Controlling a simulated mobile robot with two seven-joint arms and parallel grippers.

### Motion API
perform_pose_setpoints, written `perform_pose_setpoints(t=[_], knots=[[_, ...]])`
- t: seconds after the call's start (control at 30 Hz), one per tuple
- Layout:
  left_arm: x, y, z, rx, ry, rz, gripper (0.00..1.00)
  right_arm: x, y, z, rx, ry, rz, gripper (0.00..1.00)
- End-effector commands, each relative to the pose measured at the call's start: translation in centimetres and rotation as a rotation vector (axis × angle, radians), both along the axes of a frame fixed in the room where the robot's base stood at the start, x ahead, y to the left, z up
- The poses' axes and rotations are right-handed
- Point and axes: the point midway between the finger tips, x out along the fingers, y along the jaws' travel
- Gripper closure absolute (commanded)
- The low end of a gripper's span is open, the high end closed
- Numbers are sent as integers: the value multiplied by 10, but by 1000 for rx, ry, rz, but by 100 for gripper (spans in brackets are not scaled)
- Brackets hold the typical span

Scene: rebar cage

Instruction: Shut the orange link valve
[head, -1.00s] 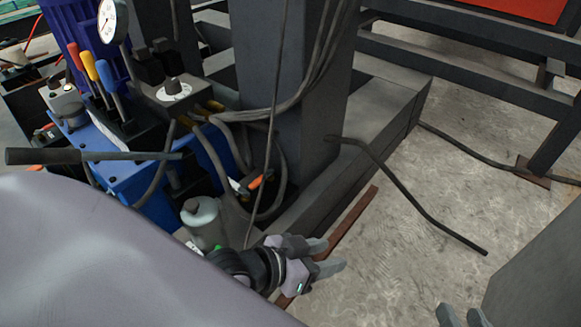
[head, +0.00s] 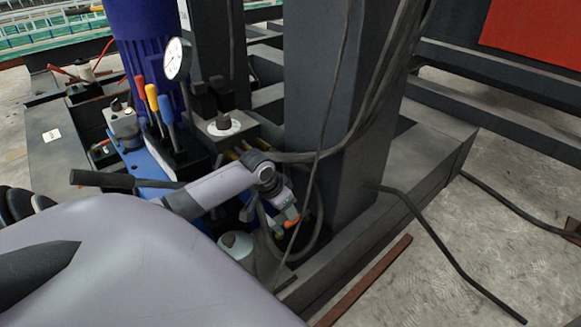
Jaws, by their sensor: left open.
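The orange link valve (head: 291,223) shows as a small orange handle low beside the dark column, among the black hoses behind the blue power unit. My left gripper (head: 288,208) reaches down to it from the upper left, with its fingertips at or just above the orange handle. The gripper is open. My wrist and fingers hide part of the valve, and I cannot tell whether the handle lies between the fingers or whether they touch it. My right gripper is not in view.
The blue unit carries a pressure gauge (head: 177,59), coloured levers (head: 153,100) and a black pump handle (head: 105,180). A grey-green canister (head: 236,245) stands just below my gripper. Loose hoses (head: 318,170) hang beside the column (head: 335,100). The floor at right is mostly clear.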

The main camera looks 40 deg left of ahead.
Motion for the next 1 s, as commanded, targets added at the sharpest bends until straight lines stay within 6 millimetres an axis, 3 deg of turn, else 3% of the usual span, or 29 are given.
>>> perform_pose_setpoints(t=[0.1,0.3,0.73,0.87,1.0], knots=[[7,-2,-23,-1,0,0,55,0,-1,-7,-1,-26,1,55],[17,-2,-44,2,-2,-1,55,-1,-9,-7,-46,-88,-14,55],[20,-3,-49,2,-1,-3,55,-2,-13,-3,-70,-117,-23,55],[20,-3,-49,2,-2,-3,98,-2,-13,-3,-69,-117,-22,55],[20,-3,-49,2,-2,-3,100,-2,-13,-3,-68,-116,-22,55]])
